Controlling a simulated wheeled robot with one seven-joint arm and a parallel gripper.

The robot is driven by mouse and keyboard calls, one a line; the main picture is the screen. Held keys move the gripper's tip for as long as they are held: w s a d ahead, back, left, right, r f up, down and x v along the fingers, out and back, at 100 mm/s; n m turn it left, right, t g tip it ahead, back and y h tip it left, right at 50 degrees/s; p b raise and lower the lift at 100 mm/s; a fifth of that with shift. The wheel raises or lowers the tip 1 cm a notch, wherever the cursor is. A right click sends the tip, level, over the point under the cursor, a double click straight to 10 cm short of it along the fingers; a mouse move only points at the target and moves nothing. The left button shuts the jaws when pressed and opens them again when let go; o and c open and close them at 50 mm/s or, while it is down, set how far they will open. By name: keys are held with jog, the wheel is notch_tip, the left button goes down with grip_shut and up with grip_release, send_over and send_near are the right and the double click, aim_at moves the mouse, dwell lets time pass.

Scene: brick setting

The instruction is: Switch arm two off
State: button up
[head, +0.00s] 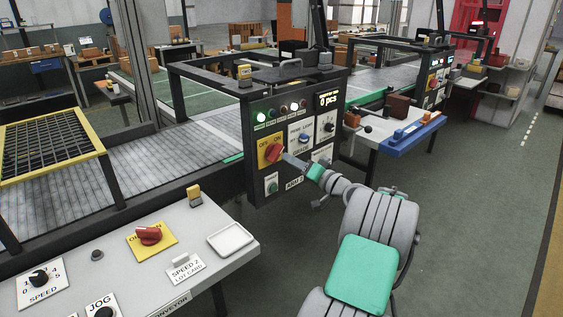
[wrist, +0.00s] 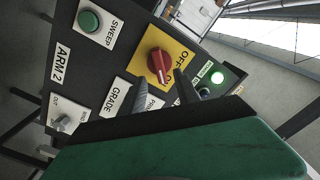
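The black ARM 2 panel (head: 258,191) stands at the end of the conveyor in the head view. Its red rotary knob (head: 272,153) sits on a yellow plate marked OFF and ON. The knob (wrist: 160,64) also shows in the wrist view with a white pointer line; I cannot tell for sure which word it points to. My gripper (head: 289,160) is just in front of the panel, close to the knob's right side. In the wrist view my gripper (wrist: 163,83) has its two fingers apart and empty, near the knob; contact is not clear. One finger partly hides the plate's lettering.
The panel also carries a green SWEEP button (wrist: 89,20), a GRADE switch, and a lit green lamp (wrist: 217,77). A grey conveyor desk (head: 215,280) with another red knob (head: 149,236) stands at front left. Open floor (head: 470,220) lies at right.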

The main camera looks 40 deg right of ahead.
aim_at(279, 154)
jog(key=w, duration=0.6)
jog(key=shift+a, duration=0.1)
jog(key=shift+c, duration=0.6)
grip_shut()
